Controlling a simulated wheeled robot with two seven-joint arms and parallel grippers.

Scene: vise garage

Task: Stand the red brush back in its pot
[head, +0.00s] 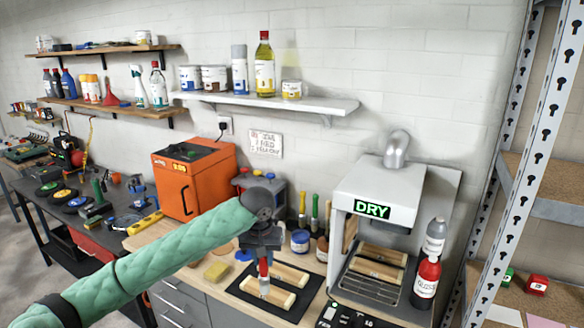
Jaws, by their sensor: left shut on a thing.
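My left gripper (263,250) comes in from the left on a green-sleeved arm and is shut on the red brush (264,268). The brush hangs upright below the fingers, bristles down, in front of or over a pale wooden piece (268,290) on a black mat (245,290). Whether the bristles touch the wood I cannot tell. Several green and yellow handles (314,208) stand upright behind the mat. A brown pot (322,249) is below them, next to a jar with a blue label (300,240). Which pot belongs to the red brush is unclear. My right gripper is not in view.
A white machine (388,200) with a green DRY sign stands right of the mat, with wooden pieces inside. A red bottle (426,278) stands at its right. An orange box (190,180) stands at the back left.

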